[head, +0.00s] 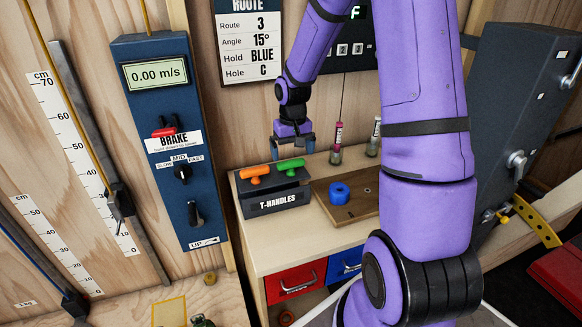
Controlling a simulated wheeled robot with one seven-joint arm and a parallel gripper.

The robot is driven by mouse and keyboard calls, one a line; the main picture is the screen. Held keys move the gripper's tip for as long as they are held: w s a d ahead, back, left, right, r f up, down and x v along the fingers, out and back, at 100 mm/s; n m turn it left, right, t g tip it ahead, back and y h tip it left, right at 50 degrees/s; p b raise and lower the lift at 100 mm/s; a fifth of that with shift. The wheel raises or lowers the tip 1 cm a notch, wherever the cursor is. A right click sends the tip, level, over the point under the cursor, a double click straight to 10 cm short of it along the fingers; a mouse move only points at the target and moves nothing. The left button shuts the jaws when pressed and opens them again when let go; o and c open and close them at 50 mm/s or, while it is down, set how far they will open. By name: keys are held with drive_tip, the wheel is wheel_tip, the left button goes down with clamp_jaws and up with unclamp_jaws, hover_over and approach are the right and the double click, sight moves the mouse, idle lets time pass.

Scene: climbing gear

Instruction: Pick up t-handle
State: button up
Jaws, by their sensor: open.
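The T-handles sit in a dark box (276,203) labelled "T-HANDLES" on top of a wooden cabinet. An orange T-handle (256,173) stands in the box's left part and a green T-handle (289,165) in its right part. My gripper (292,152) points down above the back of the box, near the green T-handle. Its jaws are apart and hold nothing that I can see. I cannot tell the exact gap between the fingertips and the green handle.
A blue brake panel (172,140) is on the left wall. Red (296,282) and blue drawers are below. My purple arm hides the cabinet's right part.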

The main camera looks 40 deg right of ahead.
sight(292, 162)
drive_tip(key=shift+w+f, duration=0.15)
drive_tip(key=shift+f, duration=2.6)
drive_tip(key=c, duration=0.7)
drive_tip(key=shift+r, duration=0.1)
wheel_tip(292, 162, up, 18)
